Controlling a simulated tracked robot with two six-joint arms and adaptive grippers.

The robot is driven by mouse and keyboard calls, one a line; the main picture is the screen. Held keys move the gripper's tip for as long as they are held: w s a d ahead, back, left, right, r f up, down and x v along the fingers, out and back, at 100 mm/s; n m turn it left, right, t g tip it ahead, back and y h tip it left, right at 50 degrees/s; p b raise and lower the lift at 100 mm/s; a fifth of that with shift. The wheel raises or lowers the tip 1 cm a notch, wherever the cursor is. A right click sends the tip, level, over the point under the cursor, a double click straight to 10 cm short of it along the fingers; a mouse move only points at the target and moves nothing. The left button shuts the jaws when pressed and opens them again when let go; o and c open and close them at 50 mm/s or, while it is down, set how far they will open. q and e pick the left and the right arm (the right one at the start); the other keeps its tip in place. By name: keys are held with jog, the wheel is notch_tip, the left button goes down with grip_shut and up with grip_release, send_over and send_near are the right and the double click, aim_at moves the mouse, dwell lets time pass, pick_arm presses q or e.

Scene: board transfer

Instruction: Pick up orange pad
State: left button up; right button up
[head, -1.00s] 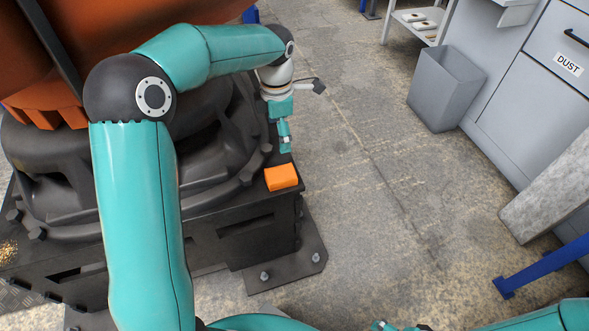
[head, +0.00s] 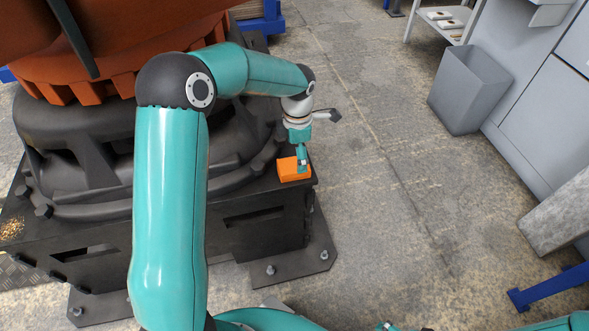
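The orange pad (head: 287,173) lies on the dark machine base's top, near its right front corner. My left gripper (head: 302,167) points down at the pad, and its fingers cover part of the pad's right side. Whether the fingers touch the pad, and how far apart they are, is too small to tell. At the bottom edge a small teal tip (head: 385,326) shows, likely part of my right gripper. The rest of it is cut off.
The black machine base (head: 255,240) has bolted feet on the floor. A grey bin (head: 470,90) stands beside grey cabinets (head: 550,120) on the right. A blue bar (head: 550,288) is at lower right. The floor between is clear.

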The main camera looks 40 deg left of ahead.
pick_arm(q)
notch_tip(320, 180, down, 5)
jog(key=shift+s+r+b, duration=0.1)
jog(key=shift+r+b, duration=0.05)
jog(key=shift+b, duration=0.45)
jog(key=shift+c, duration=0.2)
jog(key=c, duration=1.1)
jog(key=shift+r, duration=0.1)
notch_tip(320, 180, up, 10)
jog(key=p, duration=0.2)
jog(key=shift+p, duration=0.3)
